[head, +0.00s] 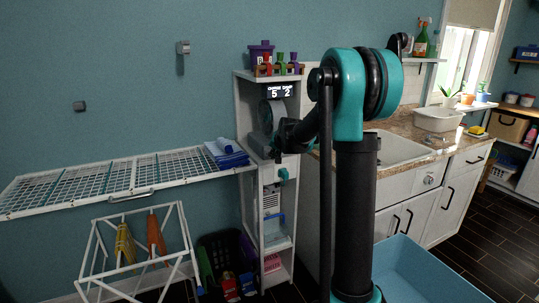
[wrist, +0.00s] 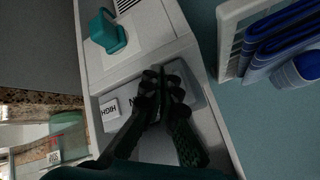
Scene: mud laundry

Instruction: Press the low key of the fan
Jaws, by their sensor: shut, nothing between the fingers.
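The fan (head: 271,115) stands on a shelf of the narrow white unit, partly hidden by my arm in the head view. Other dark lettering beside that key is partly covered. No key marked LOW can be read; the part of the base behind the fingers is hidden. My gripper (wrist: 163,82) is shut and empty, its fingertips over the base. I cannot tell whether they touch it. In the head view the gripper (head: 278,154) is dark and small.
A display (head: 279,91) and bottles in a rack (head: 279,69) sit above the fan. A teal object (head: 284,174) is on the unit's front below. Folded blue towels (head: 226,153) lie on the drying rack (head: 110,184) at left. The sink counter (head: 408,147) is at right.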

